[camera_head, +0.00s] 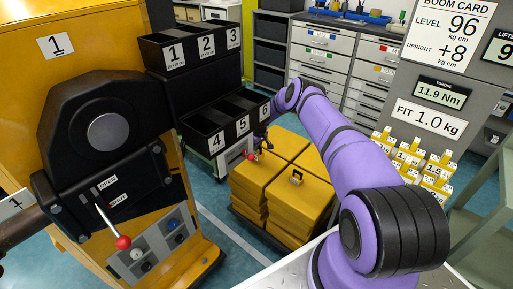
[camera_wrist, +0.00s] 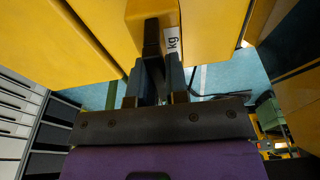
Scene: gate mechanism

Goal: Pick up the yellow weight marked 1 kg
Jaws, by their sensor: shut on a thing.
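In the wrist view, my gripper (camera_wrist: 160,75) is shut on the dark handle of a yellow weight (camera_wrist: 152,10). A white label on the weight reads "kg"; its number is not legible here. In the head view, my purple arm reaches away to the far end of the black bins, and my gripper (camera_head: 263,143) looks small and dark above the large yellow blocks. The held weight cannot be made out clearly there. Several small yellow weights (camera_head: 409,160) with white labels stand at the right, below the "FIT 1.0 kg" sign (camera_head: 428,117).
Large yellow blocks (camera_head: 297,203) stand on the floor below my gripper. Black numbered bins (camera_head: 214,128) are close on its left. An orange machine with a black housing (camera_head: 85,120) and a red-knobbed lever (camera_head: 122,242) fills the left. Grey drawers (camera_head: 322,60) stand behind.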

